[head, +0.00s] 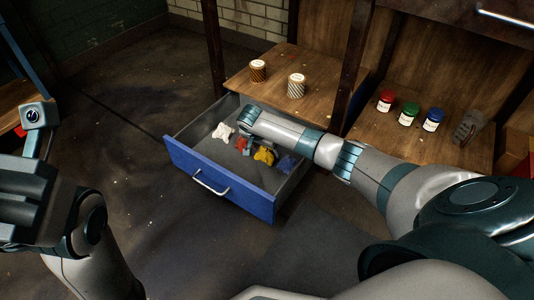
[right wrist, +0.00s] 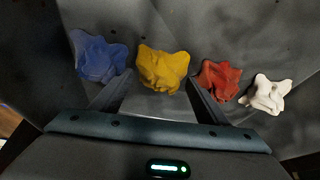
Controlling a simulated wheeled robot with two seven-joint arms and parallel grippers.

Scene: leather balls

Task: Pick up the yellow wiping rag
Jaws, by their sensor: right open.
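The yellow wiping rag (head: 264,155) lies crumpled on the floor of the open blue-fronted drawer (head: 215,180). In the right wrist view the yellow rag (right wrist: 163,67) is just beyond and between the fingertips of my right gripper (right wrist: 158,80), which is open and empty. In the head view my right gripper (head: 246,133) is inside the drawer area, partly hidden by its own arm. A red rag (right wrist: 220,79) is close beside the right-hand finger in the wrist view, and a blue rag (right wrist: 98,56) is on the left. My left gripper's fingers are not visible.
A white rag (head: 222,131) lies at the drawer's left end. Red (head: 386,101), green (head: 408,114) and blue (head: 433,120) jars stand on the right shelf. Floor left of the drawer is clear.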

